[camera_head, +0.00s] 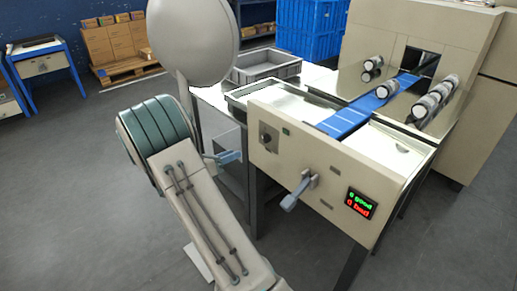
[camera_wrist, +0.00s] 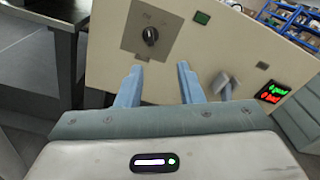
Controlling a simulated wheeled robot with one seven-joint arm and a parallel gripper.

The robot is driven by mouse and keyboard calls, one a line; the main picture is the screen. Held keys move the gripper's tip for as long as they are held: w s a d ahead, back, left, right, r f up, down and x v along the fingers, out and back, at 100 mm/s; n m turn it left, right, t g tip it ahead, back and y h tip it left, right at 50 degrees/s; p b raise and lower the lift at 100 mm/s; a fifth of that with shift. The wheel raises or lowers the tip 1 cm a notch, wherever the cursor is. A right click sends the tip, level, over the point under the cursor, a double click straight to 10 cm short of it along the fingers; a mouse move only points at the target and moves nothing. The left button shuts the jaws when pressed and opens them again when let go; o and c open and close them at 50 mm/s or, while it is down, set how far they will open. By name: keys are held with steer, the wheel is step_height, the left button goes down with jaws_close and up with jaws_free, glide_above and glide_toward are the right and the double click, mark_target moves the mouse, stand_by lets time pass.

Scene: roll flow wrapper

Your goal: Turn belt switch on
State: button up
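A black rotary switch (camera_head: 268,138) on a square grey plate sits at the left end of the beige machine's front panel (camera_head: 330,175). In the wrist view the switch (camera_wrist: 150,36) lies ahead of the fingertips, slightly left of the middle between them. Its plate has small markings above the knob that I cannot read clearly. My gripper (camera_head: 236,156) is just left of the panel in the head view, apart from the switch. In the wrist view my gripper (camera_wrist: 158,72) has its two blue-grey fingers spread, with nothing between them.
A small green indicator (camera_wrist: 202,18) is right of the switch. A grey lever (camera_head: 297,193) sticks out of the panel, with a lit display (camera_head: 361,204) farther right reading good and bad counts. Open floor lies left.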

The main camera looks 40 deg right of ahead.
mark_target(263, 138)
steer(key=shift+n+t+h, duration=0.3)
steer(key=shift+n, duration=0.3)
steer(key=d, duration=0.4)
steer(key=w+d+b, duration=0.1)
steer(key=d, duration=0.4)
steer(key=w+d+f+b, duration=0.1)
steer(key=d, duration=0.3)
steer(key=shift+w+d+f, duration=0.1)
steer(key=shift+w+d, duration=0.1)
steer(key=shift+d, duration=0.15)
jaws_close()
